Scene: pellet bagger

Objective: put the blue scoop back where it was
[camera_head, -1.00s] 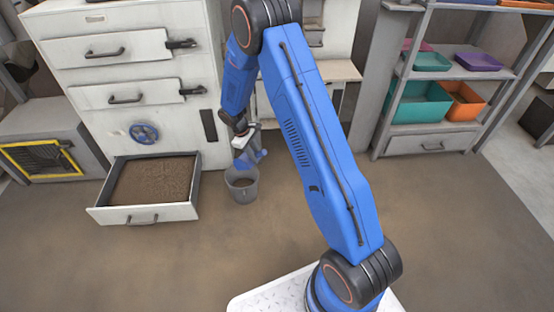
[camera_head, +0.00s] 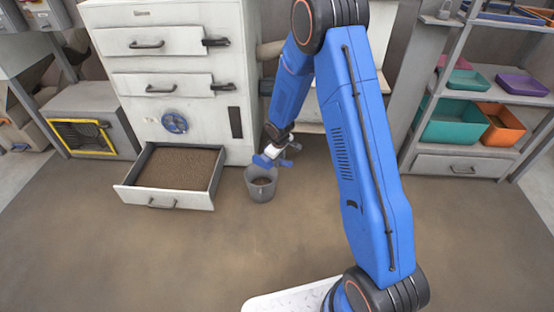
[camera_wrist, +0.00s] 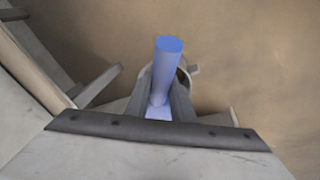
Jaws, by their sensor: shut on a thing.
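The blue scoop (camera_head: 262,161) is in my gripper (camera_head: 280,151), just above the rim of a grey bucket (camera_head: 262,190) on the floor. In the wrist view the scoop's blue handle (camera_wrist: 168,65) stands between the two jaws of my gripper (camera_wrist: 167,98), which are shut on it. The scoop's bowl is mostly hidden in the wrist view, and I cannot tell if it holds pellets. The bucket has some brown stuff in it.
An open drawer (camera_head: 163,200) full of brown pellets sticks out of the white cabinet (camera_head: 200,105), left of the bucket. A shelf rack (camera_head: 425,105) with coloured bins stands at the right. The floor in front is clear.

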